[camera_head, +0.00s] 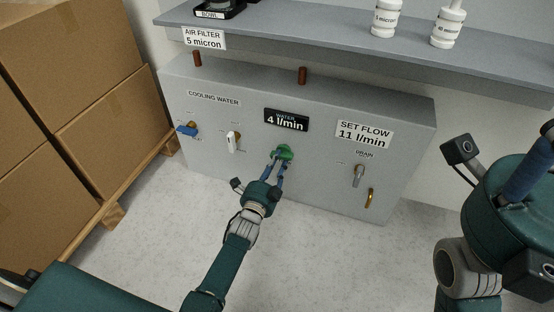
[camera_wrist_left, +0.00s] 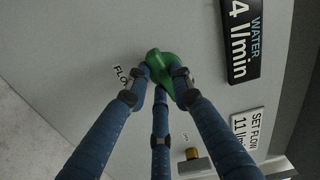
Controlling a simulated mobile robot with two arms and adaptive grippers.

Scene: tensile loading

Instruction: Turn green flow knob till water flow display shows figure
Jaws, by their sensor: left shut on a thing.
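The green flow knob (camera_head: 285,152) is on the front of the grey panel, below the black water display (camera_head: 286,119), which reads 4 l/min. My left gripper (camera_head: 280,160) is shut on the knob, and its blue fingers partly cover it. In the left wrist view the fingers close around the green knob (camera_wrist_left: 161,66), beside a partly hidden FLOW label. The water display (camera_wrist_left: 240,40) there also reads 4 l/min. A white sign (camera_head: 365,133) reads SET FLOW 11 l/min.
The grey panel (camera_head: 220,160) also carries a blue-handled valve (camera_head: 187,130), a white lever (camera_head: 233,142) and a drain lever (camera_head: 358,176). A shelf (camera_head: 330,45) with white bottles (camera_head: 386,18) overhangs it. Cardboard boxes (camera_head: 110,105) stand on a pallet at the left. The floor in front is clear.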

